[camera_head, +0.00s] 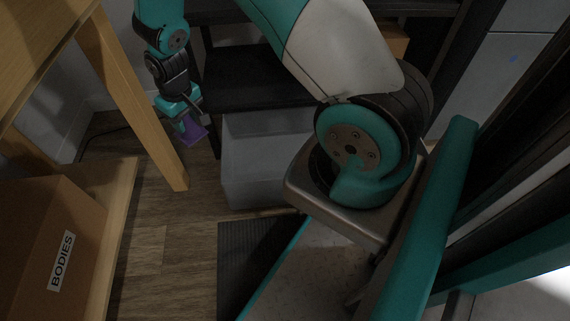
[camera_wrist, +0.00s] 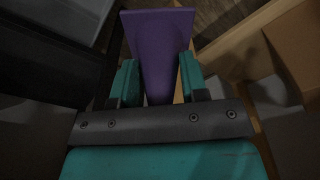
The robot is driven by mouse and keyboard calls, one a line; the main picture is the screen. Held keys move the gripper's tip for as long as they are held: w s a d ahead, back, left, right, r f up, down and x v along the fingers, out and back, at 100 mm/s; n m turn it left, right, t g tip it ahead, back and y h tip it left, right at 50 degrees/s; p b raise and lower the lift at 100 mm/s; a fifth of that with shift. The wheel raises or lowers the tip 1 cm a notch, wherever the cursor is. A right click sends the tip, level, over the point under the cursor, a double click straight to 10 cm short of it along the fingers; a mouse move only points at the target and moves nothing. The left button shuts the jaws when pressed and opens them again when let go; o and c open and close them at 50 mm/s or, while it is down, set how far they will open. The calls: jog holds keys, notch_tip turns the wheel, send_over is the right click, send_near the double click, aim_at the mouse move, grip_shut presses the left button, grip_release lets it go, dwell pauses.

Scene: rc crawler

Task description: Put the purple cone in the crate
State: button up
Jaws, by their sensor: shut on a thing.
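The purple cone (camera_head: 193,136) hangs from my gripper (camera_head: 184,119) in the head view, with its flat square base lowest. In the wrist view my gripper (camera_wrist: 159,82) has its two teal fingers on either side of the cone (camera_wrist: 158,35), shut on its narrower body. The wide base points away from the wrist. A grey box-like bin (camera_head: 262,165) stands on the floor to the right of the cone, below a black shelf. It may be the crate; its inside is not visible.
A black shelf (camera_head: 258,78) lies right of my gripper. A wooden table leg (camera_head: 130,90) is close on the left. A brown box (camera_head: 40,240) labelled BODIES sits on a low wooden shelf at lower left. Wooden floor (camera_head: 165,235) shows between.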

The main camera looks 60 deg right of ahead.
jog(key=d+f, duration=0.1)
jog(key=d+f+n+b, duration=0.1)
jog(key=d, duration=0.1)
jog(key=shift+s+f+n, duration=0.1)
jog(key=shift+f+n, duration=0.05)
jog(key=shift+n, duration=0.15)
jog(key=s+d+f+n+g+y+b, duration=0.1)
jog(key=s+d+f+n+b, duration=0.2)
jog(key=s+d+f+n, duration=0.4)
jog(key=s+d+f+n+b, duration=0.2)
jog(key=s+d+f+n, duration=0.25)
jog(key=s+d, duration=0.4)
jog(key=shift+n, duration=0.55)
jog(key=f+b, duration=0.3)
jog(key=f, duration=0.3)
jog(key=f+b, duration=0.4)
jog(key=f, duration=0.3)
jog(key=w+f+b, duration=0.1)
jog(key=f+b, duration=0.3)
jog(key=f, duration=0.2)
jog(key=shift+f, duration=0.4)
jog(key=shift+r, duration=0.15)
jog(key=o, duration=0.9)
